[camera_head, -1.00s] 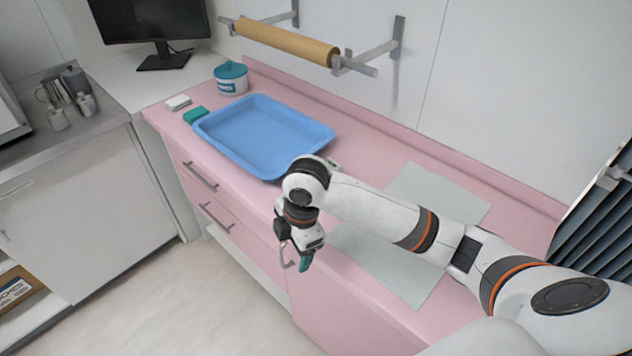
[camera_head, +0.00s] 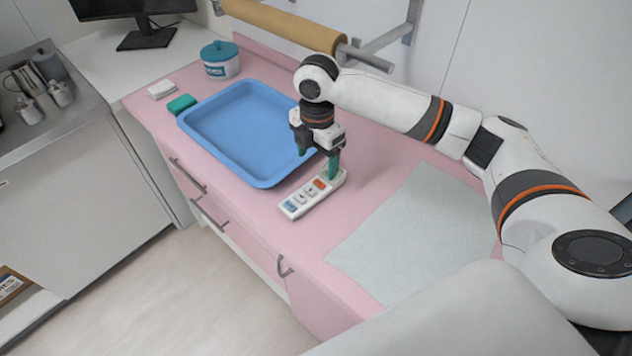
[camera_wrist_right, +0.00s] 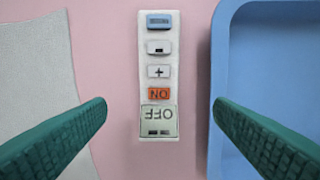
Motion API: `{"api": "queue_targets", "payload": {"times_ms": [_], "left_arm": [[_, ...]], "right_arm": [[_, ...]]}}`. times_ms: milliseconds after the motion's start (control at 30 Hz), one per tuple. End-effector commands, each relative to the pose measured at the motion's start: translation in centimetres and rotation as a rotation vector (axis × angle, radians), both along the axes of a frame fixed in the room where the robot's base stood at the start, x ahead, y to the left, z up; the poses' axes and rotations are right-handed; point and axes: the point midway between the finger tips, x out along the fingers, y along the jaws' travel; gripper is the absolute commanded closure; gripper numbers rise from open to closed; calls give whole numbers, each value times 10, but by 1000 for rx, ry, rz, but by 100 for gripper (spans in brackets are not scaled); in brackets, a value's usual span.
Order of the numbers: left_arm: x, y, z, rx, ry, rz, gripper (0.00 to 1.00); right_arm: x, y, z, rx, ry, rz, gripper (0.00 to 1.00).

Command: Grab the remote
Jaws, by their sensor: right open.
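The remote (camera_head: 307,195) is a white strip with blue, white and orange buttons, lying on the pink counter beside the blue tray. My right gripper (camera_head: 318,165) is above its far end, with its two green fingers apart and nothing between them. In the right wrist view the remote (camera_wrist_right: 159,75) lies upright in the picture, centred between the open fingers of the right gripper (camera_wrist_right: 160,118). I cannot tell the exact height of the fingertips over the counter. My left gripper is not in view.
The blue tray (camera_head: 262,183) stands close to the remote on its left. A grey mat (camera_head: 405,230) lies to the right. A teal-lidded tub (camera_head: 220,62), a teal block (camera_head: 182,104) and a white block (camera_head: 161,90) stand farther back. A paper roll (camera_head: 285,25) hangs on the wall.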

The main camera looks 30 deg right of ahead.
Motion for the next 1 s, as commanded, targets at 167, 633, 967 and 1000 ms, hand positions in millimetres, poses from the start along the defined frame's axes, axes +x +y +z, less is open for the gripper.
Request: {"api": "queue_targets", "payload": {"times_ms": [167, 633, 967, 1000], "left_arm": [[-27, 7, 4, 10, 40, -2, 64], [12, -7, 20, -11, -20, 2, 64], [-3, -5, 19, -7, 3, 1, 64], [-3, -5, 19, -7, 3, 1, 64]], "right_arm": [[0, 0, -26, -1, 1, -2, 24], [-5, 4, -78, 0, 1, -1, 24], [-5, 4, -85, 0, -2, -1, 25], [-5, 4, -85, 0, -2, -1, 32]]}}
